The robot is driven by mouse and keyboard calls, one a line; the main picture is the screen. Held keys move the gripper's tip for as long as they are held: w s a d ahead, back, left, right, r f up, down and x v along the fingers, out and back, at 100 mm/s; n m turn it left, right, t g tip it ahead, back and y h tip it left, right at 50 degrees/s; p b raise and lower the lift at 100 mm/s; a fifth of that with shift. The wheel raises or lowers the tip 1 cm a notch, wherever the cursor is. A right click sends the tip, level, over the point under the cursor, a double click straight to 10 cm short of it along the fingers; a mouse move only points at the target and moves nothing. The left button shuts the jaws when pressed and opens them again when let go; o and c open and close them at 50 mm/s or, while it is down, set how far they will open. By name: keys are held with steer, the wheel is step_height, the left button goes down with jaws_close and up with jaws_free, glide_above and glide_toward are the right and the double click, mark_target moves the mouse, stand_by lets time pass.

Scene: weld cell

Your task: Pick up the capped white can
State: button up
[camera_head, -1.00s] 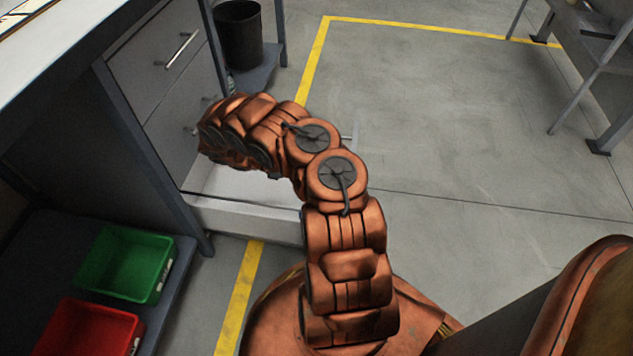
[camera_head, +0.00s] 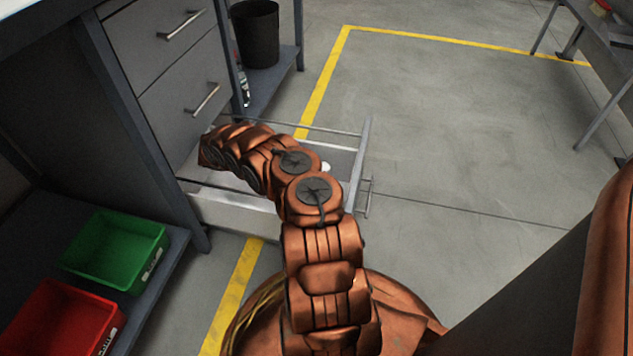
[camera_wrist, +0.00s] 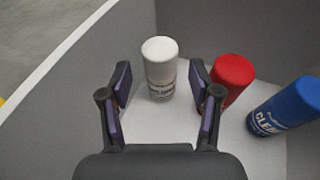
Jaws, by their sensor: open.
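The capped white can (camera_wrist: 161,66) stands upright in the open drawer (camera_head: 235,209), with dark lettering low on its side. In the wrist view it shows ahead of my gripper (camera_wrist: 161,88), in line with the gap between the two fingers. My gripper is open and empty, one finger to each side of the can's line; I cannot tell how far the tips reach along it. In the head view my arm hides the gripper. A small white round top (camera_head: 326,167) shows beside my arm in the drawer; I cannot tell which can it is.
A red can (camera_wrist: 233,78) stands close by the right finger. A blue can (camera_wrist: 288,105) is farther right. Drawer walls (camera_wrist: 75,70) enclose them. Green (camera_head: 118,250) and red (camera_head: 62,322) bins sit on a low shelf at left. Open floor (camera_head: 470,130) lies right.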

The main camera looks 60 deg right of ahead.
steer(key=shift+b+x, duration=1.35)
steer(key=shift+x, duration=2.05)
jaws_close()
